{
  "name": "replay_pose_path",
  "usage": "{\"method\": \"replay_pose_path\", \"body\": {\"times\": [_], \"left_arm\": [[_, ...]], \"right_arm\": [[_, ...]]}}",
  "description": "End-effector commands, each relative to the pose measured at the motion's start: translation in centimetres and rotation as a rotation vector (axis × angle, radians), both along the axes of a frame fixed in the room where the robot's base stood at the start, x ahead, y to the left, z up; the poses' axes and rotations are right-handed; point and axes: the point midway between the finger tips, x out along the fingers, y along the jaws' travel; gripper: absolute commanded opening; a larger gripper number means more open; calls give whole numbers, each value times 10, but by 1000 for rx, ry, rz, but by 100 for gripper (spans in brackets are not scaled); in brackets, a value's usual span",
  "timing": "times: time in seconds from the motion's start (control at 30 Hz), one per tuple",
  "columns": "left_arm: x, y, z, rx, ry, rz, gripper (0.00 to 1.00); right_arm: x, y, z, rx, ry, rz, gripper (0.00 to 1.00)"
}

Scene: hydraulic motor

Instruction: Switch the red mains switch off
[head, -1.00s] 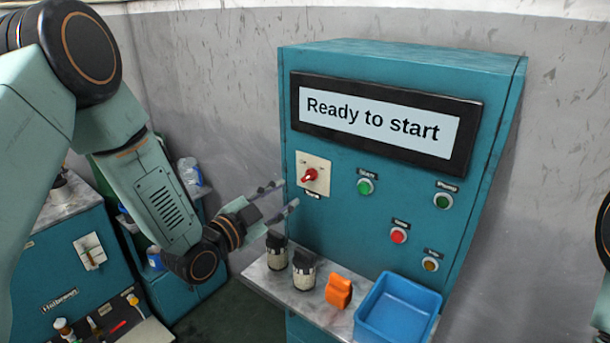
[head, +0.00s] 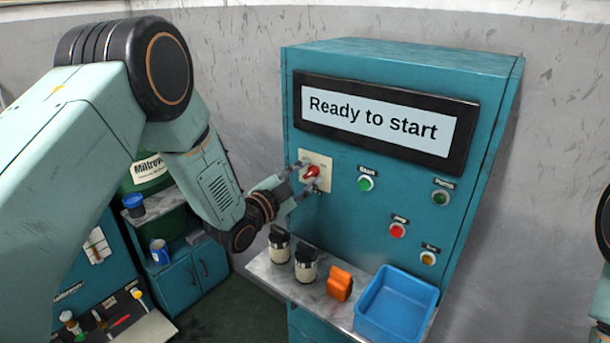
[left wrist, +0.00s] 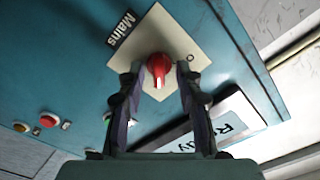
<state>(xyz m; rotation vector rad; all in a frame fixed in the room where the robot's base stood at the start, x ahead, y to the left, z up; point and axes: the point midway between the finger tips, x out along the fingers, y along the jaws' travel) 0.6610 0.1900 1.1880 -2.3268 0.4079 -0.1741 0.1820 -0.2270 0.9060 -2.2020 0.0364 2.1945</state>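The red mains switch (head: 312,171) is a rotary knob on a cream plate at the left of the teal control panel. In the left wrist view the red knob (left wrist: 158,68) sits on its plate beside a "Mains" label. My left gripper (head: 309,178) is at the switch. Its two fingers (left wrist: 158,76) stand apart on either side of the knob, with a narrow gap seeming to show on each side; contact cannot be made out. My right gripper is out of view.
The panel's display (head: 378,120) reads "Ready to start". Green, red and amber buttons sit to the right. Below, a marble shelf holds two black-capped jars (head: 306,262), an orange object (head: 340,284) and a blue tray (head: 432,295). A teal cabinet (head: 188,282) stands at left.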

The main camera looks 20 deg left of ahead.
Motion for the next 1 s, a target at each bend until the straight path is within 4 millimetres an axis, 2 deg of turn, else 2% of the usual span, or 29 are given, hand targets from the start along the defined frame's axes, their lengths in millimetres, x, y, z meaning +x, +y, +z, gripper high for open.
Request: {"method": "replay_pose_path", "body": {"times": [0.2,0.6,1.0], "left_arm": [[0,1,-1,0,1,1,34],[0,0,-1,1,2,-1,0],[-1,0,-2,-28,13,-2,0]], "right_arm": [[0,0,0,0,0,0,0],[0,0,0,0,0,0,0],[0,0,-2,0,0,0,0]]}}
